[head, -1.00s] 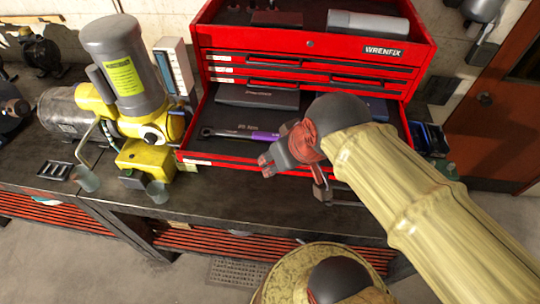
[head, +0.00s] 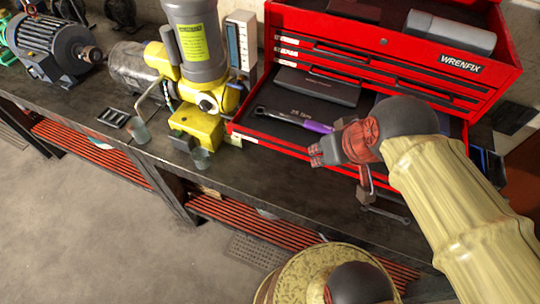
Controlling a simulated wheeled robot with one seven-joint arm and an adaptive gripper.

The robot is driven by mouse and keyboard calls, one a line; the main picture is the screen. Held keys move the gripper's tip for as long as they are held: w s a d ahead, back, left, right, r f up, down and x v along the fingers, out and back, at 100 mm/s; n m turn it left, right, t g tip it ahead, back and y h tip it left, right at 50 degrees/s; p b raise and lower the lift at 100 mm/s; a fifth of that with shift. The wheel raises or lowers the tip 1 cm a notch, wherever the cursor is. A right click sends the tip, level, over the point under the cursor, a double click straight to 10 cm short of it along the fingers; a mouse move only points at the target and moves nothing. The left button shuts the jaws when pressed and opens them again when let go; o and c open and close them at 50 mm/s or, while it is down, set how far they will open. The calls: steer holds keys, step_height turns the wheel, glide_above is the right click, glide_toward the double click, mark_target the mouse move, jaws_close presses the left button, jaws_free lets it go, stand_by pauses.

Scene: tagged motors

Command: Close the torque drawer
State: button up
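The torque drawer (head: 262,141) is the lowest drawer of the red WRENFIX tool chest and stands pulled out. A torque wrench (head: 290,118) with a purple handle and a grey case (head: 318,86) lie inside it. My gripper (head: 317,152) is at the drawer's front edge in the picture, right of its middle, with its fingers pointing left. It hides part of the red front and the drawer's right side. I cannot tell whether it touches the front, or whether its dark fingers are open or shut. No object shows between them.
The chest's upper drawers (head: 380,72) look shut; its top tray (head: 395,25) holds a grey case. A yellow and grey machine (head: 190,75) and small cups stand left of the chest on the dark bench (head: 270,178).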

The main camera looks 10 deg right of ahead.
steer(key=a+n+p, duration=0.1)
steer(key=a+n, duration=0.1)
steer(key=a, duration=0.1)
steer(key=s+a+f+n+g+y+p, duration=0.1)
steer(key=a+n, duration=0.1)
steer(key=a, duration=0.2)
steer(key=s+a+n+g+p, duration=0.1)
steer(key=a, duration=0.3)
steer(key=shift+s+a+f+n, duration=0.15)
steer(key=shift+a+f+n, duration=0.1)
steer(key=shift+n, duration=0.15)
jaws_close()
steer(key=s+a+f+n+t+h+p, duration=0.1)
steer(key=a+f+n+h+p, duration=0.1)
steer(key=a+n, duration=0.45)
steer(key=s+a+f+n+h+p, duration=0.1)
steer(key=s+a+n+h+p, duration=0.2)
steer(key=n, duration=0.7)
steer(key=w+r+n+t+h, duration=0.1)
steer(key=w+r+n+t, duration=0.1)
steer(key=w+r+n, duration=0.3)
steer(key=w+d+f+n+b, duration=0.1)
steer(key=w+d+f, duration=0.5)
steer(key=w+f, duration=0.2)
steer(key=shift+w+d+f+b, duration=0.15)
steer(key=shift+w+d+b, duration=0.15)
steer(key=shift+w, duration=0.65)
